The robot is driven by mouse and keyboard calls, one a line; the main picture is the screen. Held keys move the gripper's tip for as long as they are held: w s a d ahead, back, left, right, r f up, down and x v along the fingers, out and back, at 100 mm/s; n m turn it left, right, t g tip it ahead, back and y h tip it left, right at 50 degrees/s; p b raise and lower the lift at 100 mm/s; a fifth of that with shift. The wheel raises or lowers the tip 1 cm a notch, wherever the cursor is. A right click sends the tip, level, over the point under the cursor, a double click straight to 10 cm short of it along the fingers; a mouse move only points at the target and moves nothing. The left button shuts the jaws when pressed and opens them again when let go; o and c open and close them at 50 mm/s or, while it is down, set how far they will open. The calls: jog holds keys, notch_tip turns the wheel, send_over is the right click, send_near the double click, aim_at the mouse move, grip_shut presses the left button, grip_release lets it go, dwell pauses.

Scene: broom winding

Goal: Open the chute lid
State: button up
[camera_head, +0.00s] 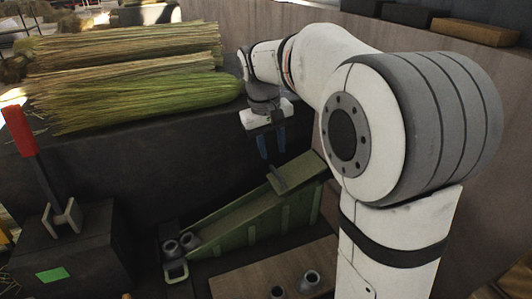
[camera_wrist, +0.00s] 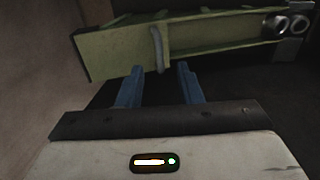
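The green chute (camera_head: 235,222) slopes down from upper right to lower left in the head view, and its side shows across the top of the wrist view (camera_wrist: 220,47). Its lid (camera_head: 301,169) is a flat green panel lying over the upper end. A bar-like handle (camera_head: 278,182) sits at the lid's lower end; in the wrist view the grey handle (camera_wrist: 157,50) stands just beyond the fingertips, roughly between them. My gripper (camera_head: 271,154) is above the chute with its blue fingers apart and nothing between them. It also shows in the wrist view (camera_wrist: 160,70). No contact with the handle is visible.
Broom straw bundles (camera_head: 130,80) lie on the dark bench behind, left of my arm. A red-handled lever (camera_head: 22,135) stands at the left. Metal cylinders (camera_head: 180,244) sit at the chute's low end, others on a wooden board (camera_head: 245,284) in front. A wall is close at right.

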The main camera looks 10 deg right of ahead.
aim_at(276, 171)
jog(key=f, duration=0.2)
jog(key=w+f, duration=0.1)
jog(key=f, duration=0.2)
jog(key=d+f, duration=0.1)
jog(key=f, duration=0.1)
jog(key=shift+w+f, duration=0.25)
jog(key=shift+w, duration=0.15)
jog(key=shift+c, duration=0.5)
grip_shut()
